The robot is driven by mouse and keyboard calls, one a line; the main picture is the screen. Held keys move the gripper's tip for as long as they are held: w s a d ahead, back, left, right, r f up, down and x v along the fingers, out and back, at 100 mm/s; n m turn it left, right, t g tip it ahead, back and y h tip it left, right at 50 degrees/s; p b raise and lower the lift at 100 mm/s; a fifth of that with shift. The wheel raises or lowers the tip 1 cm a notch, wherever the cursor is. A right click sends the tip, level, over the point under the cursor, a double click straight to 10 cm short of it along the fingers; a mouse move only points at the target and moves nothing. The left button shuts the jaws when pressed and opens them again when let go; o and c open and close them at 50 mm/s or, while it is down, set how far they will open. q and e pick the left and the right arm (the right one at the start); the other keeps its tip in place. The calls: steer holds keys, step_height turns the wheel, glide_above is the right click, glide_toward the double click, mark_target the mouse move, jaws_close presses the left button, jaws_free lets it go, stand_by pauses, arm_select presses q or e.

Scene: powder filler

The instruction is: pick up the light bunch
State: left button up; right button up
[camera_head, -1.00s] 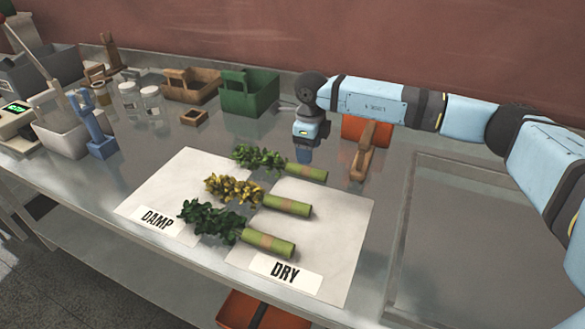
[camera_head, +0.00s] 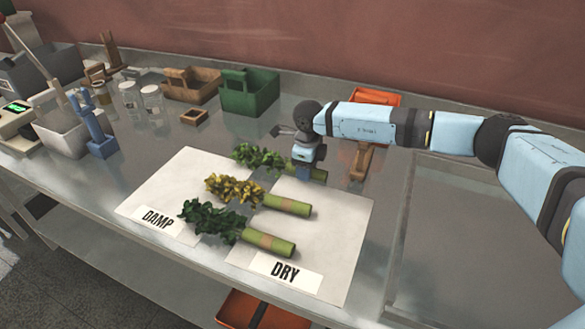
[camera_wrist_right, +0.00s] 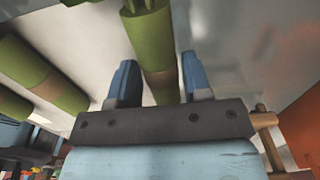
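Three leafy bunches with thick green stems and brown bands lie on white sheets marked DAMP (camera_head: 135,200) and DRY (camera_head: 335,240). The back bunch (camera_head: 256,157) has mid-green leaves, the middle bunch (camera_head: 235,190) yellow leaves, and the front bunch (camera_head: 212,220) dark green leaves. My right gripper (camera_head: 302,172) is over the back bunch's stem and hides part of it. In the right wrist view its blue fingers (camera_wrist_right: 160,85) stand apart, with a green stem (camera_wrist_right: 148,40) between them and gaps at the sides. My left gripper is not in view.
Behind stand a green carrier (camera_head: 248,95) and a wooden carrier (camera_head: 190,86). A wooden-handled tool (camera_head: 361,162) lies right of my gripper, by an orange tray (camera_head: 375,97). Jars (camera_head: 151,99) and a blue stand (camera_head: 101,140) are at left. A recessed basin is at right.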

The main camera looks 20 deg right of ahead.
steer(key=c, duration=0.5)
